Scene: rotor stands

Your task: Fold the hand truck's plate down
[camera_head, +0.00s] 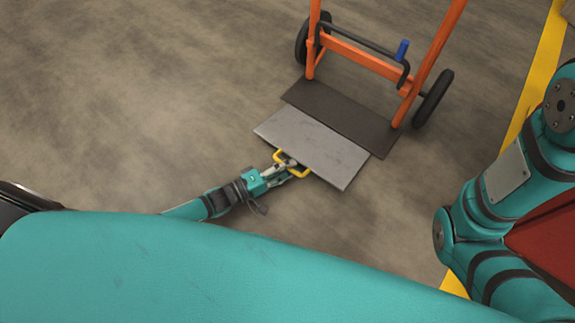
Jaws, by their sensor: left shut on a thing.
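The orange hand truck (365,58) stands at the upper right with its dark wheels on the floor. A dark toe plate (340,115) lies at its foot. The grey folding plate (315,143) extends from the dark plate toward me and looks about flat, low over the floor; I cannot tell whether it touches. A yellow handle (304,174) is at its near edge. My left gripper (287,165) is shut on the yellow handle. My right arm shows at the right, but its gripper is out of view.
A yellow floor line (538,75) runs along the right. The concrete floor (130,100) to the left of the hand truck is clear.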

